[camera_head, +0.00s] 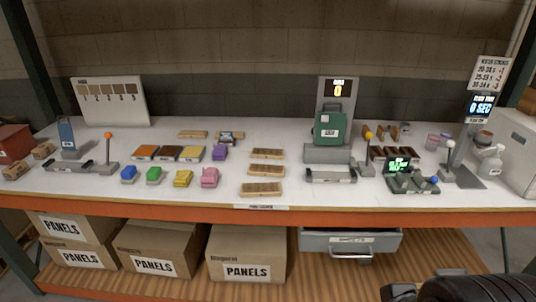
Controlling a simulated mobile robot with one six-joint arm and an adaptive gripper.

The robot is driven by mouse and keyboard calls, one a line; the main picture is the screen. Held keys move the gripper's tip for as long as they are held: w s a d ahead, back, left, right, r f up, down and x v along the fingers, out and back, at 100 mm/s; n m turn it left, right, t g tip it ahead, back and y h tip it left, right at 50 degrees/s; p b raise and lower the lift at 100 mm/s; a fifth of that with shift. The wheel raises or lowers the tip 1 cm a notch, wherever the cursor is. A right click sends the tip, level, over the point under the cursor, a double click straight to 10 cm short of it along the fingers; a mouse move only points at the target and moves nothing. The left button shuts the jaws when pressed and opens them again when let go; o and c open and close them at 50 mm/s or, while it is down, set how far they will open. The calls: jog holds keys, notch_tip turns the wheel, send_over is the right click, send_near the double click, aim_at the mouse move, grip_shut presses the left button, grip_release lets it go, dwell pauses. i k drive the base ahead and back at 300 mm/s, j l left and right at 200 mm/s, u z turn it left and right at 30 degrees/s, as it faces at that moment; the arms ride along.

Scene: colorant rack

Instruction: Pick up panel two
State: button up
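Three flat tan wooden panels lie in a column on the white bench top, in the middle of the head view. The back panel (267,154), the middle panel (265,170) and the front panel (262,189) lie apart from each other, with small dark marks on them. I cannot read which number each one bears. What looks like my gripper (402,291) is a dark shape at the bottom right edge, in front of the bench and far from the panels. It is mostly cut off, so its fingers cannot be made out.
Coloured blocks, including a pink one (209,178), stand left of the panels. A grey press with a green canister (329,128) stands to their right. An open grey drawer (350,243) juts out below the bench.

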aim_at(256, 152)
jog(key=i+j, duration=0.15)
jog(key=i, duration=0.45)
jog(key=i+j, duration=0.15)
jog(key=i, duration=0.45)
jog(key=i+j, duration=0.15)
jog(key=i, duration=0.45)
